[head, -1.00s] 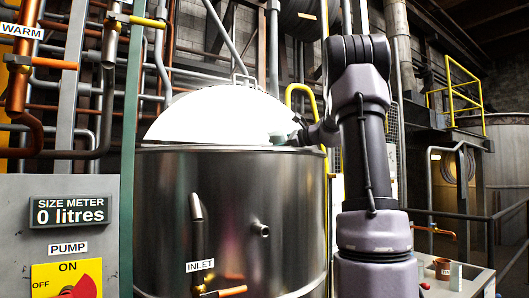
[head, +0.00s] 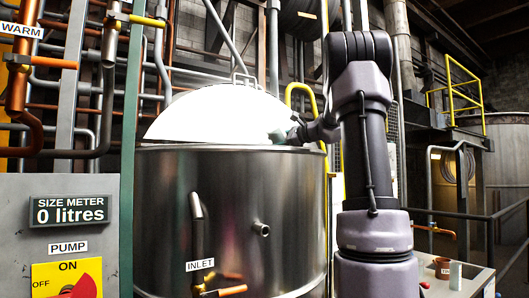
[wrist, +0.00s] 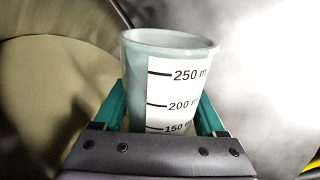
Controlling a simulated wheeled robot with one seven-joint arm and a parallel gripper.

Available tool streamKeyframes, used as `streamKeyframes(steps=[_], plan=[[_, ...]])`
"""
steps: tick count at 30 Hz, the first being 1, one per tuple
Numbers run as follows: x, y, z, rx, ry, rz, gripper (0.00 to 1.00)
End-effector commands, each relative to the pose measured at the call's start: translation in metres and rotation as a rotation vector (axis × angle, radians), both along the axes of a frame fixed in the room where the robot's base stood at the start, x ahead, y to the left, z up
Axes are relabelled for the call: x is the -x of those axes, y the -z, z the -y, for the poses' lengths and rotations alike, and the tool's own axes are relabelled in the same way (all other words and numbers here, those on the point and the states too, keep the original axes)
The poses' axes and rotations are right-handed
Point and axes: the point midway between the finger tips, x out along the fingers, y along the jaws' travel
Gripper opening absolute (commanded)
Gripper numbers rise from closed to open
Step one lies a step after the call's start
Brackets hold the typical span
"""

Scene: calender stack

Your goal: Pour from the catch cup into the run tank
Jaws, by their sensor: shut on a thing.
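The catch cup (wrist: 165,85) is a pale, translucent cup with a white scale marked 250, 200 and 150. It stands roughly upright in the wrist view. My gripper (wrist: 163,112) is shut on it, with teal fingers at both sides. I cannot tell how much is in the cup. In the head view my gripper (head: 283,136) is small, at the right part of the rim of a big steel tank (head: 235,210), which I take as the run tank. The tank has a pale dome (head: 215,115) at its top and an INLET label. Its inside is hidden.
A size meter (head: 69,211) reads 0 litres at the left, above a pump switch (head: 68,280) on yellow. Pipes crowd the left and back. A small brown pot (head: 442,267) and a grey-green cup-like thing (head: 456,275) stand on a bench at lower right.

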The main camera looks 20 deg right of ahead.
Motion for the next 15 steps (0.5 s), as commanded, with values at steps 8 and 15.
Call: streamKeyframes(steps=[8,15], plan=[[0.0002,-0.0029,-0.0003,0.035,0.001,0.018,0.0],[-0.0002,-0.0015,0.0004,0.064,0.001,0.032,0.0]])
